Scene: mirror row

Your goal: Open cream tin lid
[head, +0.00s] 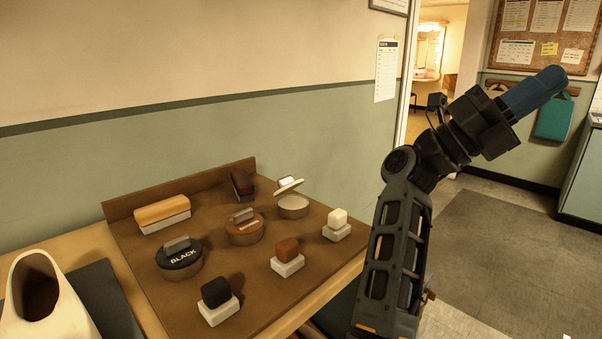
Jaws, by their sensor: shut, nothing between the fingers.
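The cream tin (293,208) stands at the back right of the brown mat. Its pale lid (289,187) is tilted up above the tin's rim at an angle, so the tin stands open. A small light handle shows on top of the lid. My gripper (552,82) is raised high at the right, well away from the tin. It points up and to the right, with its blue fingers together and nothing held.
On the brown mat (140,232) stand a black tin (178,262), a brown tin (245,232), two brushes (163,213) (242,184) and several small blocks on pale bases (288,258). A white shoe form (45,300) stands at the left. Open floor (500,245) lies at the right.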

